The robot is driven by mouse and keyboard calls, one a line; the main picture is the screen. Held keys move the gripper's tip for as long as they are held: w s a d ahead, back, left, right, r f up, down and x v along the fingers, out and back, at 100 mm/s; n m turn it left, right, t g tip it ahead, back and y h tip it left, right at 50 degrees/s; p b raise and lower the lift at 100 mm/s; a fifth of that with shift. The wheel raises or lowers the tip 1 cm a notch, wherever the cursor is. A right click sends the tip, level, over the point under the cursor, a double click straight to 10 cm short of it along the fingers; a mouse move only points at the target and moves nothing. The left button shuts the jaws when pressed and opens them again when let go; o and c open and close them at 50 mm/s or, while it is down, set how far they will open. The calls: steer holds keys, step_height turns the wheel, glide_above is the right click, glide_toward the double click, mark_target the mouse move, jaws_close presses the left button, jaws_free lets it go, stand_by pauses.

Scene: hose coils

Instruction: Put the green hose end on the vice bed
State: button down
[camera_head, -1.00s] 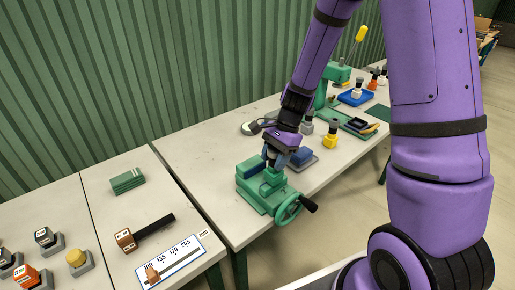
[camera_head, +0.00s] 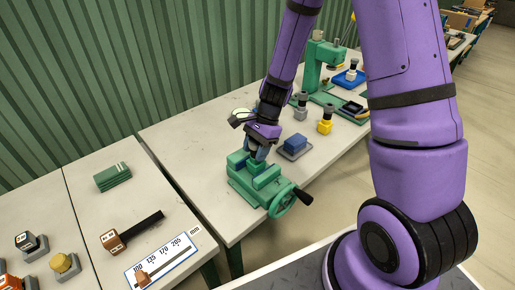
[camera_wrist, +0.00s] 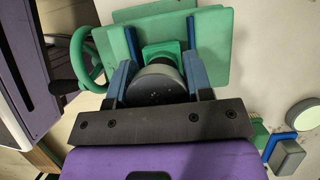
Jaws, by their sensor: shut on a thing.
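The green vice (camera_head: 262,192) stands at the front edge of the middle table, with its handwheel (camera_head: 282,202) facing front right. My gripper (camera_head: 257,156) is directly over it, pointing down. In the wrist view my gripper (camera_wrist: 157,78) has both fingers shut on the green hose end (camera_wrist: 163,50), on the sides of its round grey cap. The green square part shows just beyond the cap, over the vice bed (camera_wrist: 215,50) and between the blue jaw strips. I cannot tell whether it touches the bed. In the head view the hose end is mostly hidden by my gripper.
A blue block (camera_head: 296,144) on a grey base stands close right of the vice. Behind are grey and yellow hose ends (camera_head: 325,122) and a green press (camera_head: 316,70). On the left table are a length scale (camera_head: 165,262), a brown-ended piece (camera_head: 113,242) and green plates (camera_head: 113,177).

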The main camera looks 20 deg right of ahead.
steer(key=shift+f, duration=0.1)
steer(key=c, duration=0.5)
jaws_free()
steer(key=v, duration=1.2)
steer(key=s+r+n+t+h, duration=0.1)
steer(key=s+r+n, duration=0.35)
steer(key=r, duration=0.25)
steer(key=s+r+n+t+h, duration=0.1)
steer(key=s+r+n+t, duration=0.15)
steer(key=s+r, duration=0.35)
steer(key=shift+s+d+r+n+t+h, duration=0.45)
steer(key=shift+s+r+n, duration=0.9)
steer(key=shift+s, duration=0.65)
steer(key=shift+s+d+r+n+t+h, duration=0.35)
steer(key=shift+s+r+n+t, duration=0.25)
steer(key=shift+s+r+n, duration=1.05)
steer(key=shift+s+d+r+n+t+h, duration=0.3)
steer(key=shift+s+r+n+t+h, duration=0.6)
steer(key=shift+s, duration=1.45)
steer(key=shift+r+g+y, duration=0.25)
steer(key=shift+g+y, duration=0.15)
